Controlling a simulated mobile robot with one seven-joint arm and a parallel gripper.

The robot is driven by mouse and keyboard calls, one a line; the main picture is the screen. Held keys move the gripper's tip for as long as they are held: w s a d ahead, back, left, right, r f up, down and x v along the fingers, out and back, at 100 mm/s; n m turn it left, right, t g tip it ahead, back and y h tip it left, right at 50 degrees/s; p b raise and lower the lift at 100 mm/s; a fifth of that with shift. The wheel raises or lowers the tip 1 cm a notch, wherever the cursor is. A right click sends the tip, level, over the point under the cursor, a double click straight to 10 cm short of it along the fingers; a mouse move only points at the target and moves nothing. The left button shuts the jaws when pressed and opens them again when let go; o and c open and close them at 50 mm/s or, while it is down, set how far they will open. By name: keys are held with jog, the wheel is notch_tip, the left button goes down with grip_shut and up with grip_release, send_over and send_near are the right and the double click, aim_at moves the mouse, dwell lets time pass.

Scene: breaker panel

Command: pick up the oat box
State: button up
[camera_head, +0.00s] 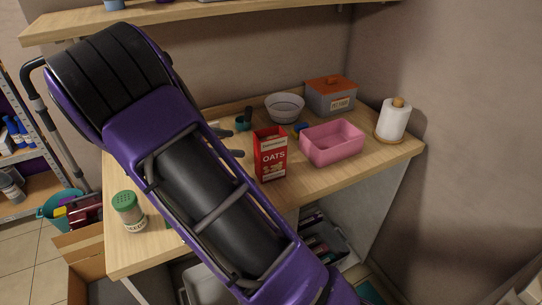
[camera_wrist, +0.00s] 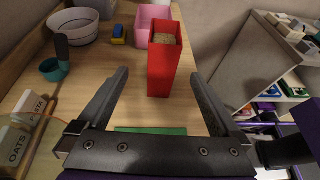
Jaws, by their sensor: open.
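The oat box (camera_head: 270,153) is red with a white "OATS" label and stands upright on the wooden counter. In the wrist view the oat box (camera_wrist: 165,70) shows its open top with tan contents inside. My gripper (camera_wrist: 159,75) is open, its two dark fingers spread to the left and right of the box in that view. The box stands ahead of the fingers, nearer the right one, and I see no contact. In the head view my purple arm hides most of the gripper; a dark finger part shows just left of the box.
A pink bin (camera_head: 333,143) stands close to the right of the box. A green-lidded shaker (camera_head: 128,210) is front left. A flat green thing (camera_wrist: 150,130) lies under my gripper.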

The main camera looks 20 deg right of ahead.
aim_at(256, 145)
jog(key=x, duration=1.3)
jog(key=shift+s+b, duration=0.25)
jog(key=shift+b, duration=0.1)
grip_shut()
